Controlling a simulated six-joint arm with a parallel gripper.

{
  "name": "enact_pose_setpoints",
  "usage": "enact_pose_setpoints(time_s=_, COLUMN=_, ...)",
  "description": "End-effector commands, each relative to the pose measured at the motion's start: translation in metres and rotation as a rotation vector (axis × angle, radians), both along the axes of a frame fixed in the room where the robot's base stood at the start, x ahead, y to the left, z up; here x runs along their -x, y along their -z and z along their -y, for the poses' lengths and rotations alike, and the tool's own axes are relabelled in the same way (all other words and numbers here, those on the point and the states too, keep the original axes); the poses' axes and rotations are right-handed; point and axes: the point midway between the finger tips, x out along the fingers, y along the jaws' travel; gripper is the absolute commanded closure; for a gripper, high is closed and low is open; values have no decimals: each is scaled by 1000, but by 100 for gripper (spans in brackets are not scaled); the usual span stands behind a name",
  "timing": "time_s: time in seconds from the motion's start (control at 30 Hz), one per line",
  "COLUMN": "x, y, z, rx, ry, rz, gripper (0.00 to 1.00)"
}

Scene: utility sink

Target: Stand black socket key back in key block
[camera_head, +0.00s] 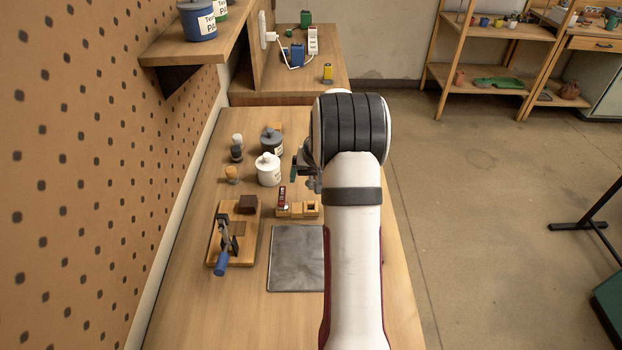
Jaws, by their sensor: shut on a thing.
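The key block (298,209) is a small light wooden block with square openings, behind the grey mat on the bench. A red and silver piece (282,197) stands upright at its left end. My gripper (306,178) shows only partly, to the left of my dark arm joint and above and behind the block. It is shut on a small dark piece (294,168), which looks like the black socket key; its outline is too small to read clearly. My arm hides most of the gripper and the bench to the right of the block.
A grey mat (296,275) lies in front of the block. A wooden board (247,262) with a blue-handled tool lies at left. A white bottle (268,172), a dark jar (271,143) and small brushes stand behind. A pegboard wall (95,150) bounds the left side.

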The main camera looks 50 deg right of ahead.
Motion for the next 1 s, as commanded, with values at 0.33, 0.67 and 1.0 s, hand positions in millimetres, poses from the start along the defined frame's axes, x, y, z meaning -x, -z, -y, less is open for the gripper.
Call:
enact_pose_setpoints(time_s=0.33, x=0, y=38, z=-1, rx=-3, ry=1, rz=-2, gripper=74)
enact_pose_setpoints(time_s=0.67, x=0, y=58, z=0, rx=-2, ry=1, rz=-1, gripper=74)
enact_pose_setpoints(time_s=1.0, x=0, y=58, z=0, rx=-1, ry=1, rz=-1, gripper=74)
